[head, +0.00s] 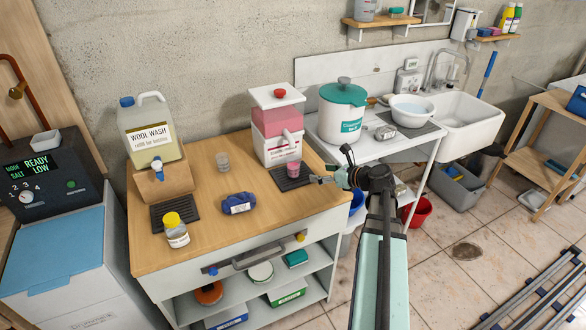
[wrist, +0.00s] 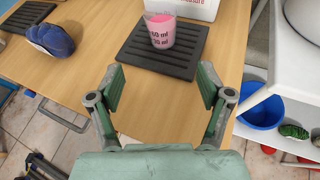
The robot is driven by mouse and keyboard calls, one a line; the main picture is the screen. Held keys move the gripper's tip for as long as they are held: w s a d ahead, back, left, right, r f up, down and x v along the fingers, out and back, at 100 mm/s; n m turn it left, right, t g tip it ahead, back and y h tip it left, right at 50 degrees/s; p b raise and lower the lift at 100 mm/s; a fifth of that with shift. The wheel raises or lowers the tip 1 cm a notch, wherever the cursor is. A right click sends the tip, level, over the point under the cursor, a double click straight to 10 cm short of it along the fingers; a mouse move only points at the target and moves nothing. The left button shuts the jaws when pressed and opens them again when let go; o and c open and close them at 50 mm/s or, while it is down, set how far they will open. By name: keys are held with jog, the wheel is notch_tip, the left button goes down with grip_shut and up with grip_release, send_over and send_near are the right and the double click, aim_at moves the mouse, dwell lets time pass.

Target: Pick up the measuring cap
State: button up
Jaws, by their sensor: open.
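A small clear measuring cap (head: 293,169) holding pink liquid stands upright on a black ribbed mat (head: 296,181) under the spout of the pink dispenser (head: 277,122). In the wrist view, the cap (wrist: 160,32) shows dark ml marks and stands on the mat (wrist: 150,62), ahead of my fingers. My gripper (head: 318,180) is open and empty, just right of the mat in the head view. In the wrist view, my gripper's two fingers (wrist: 160,88) are spread wide, apart from the cap. A second clear cup (head: 222,161), seemingly empty, stands further left on the wooden top.
A blue bundle (head: 238,204), a yellow-capped jar (head: 175,230) and a wool wash jug (head: 148,130) on a wooden stand share the wooden top (head: 215,235). A white pot with a teal lid (head: 342,112) stands on the side table. Bare wood lies before the mat.

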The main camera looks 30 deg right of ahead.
aim_at(298, 169)
jog(key=p+x, duration=0.1)
jog(key=x, duration=0.7)
jog(key=shift+w+f+p, duration=0.1)
jog(key=shift+w+p, duration=0.1)
jog(key=shift+p, duration=0.15)
jog(key=p+x, duration=0.2)
jog(key=x, duration=0.2)
jog(key=shift+w, duration=0.25)
jog(key=shift+w+a+f, duration=0.15)
jog(key=shift+w+f, duration=0.1)
jog(key=shift+w, duration=0.1)
jog(key=c, duration=1.3)
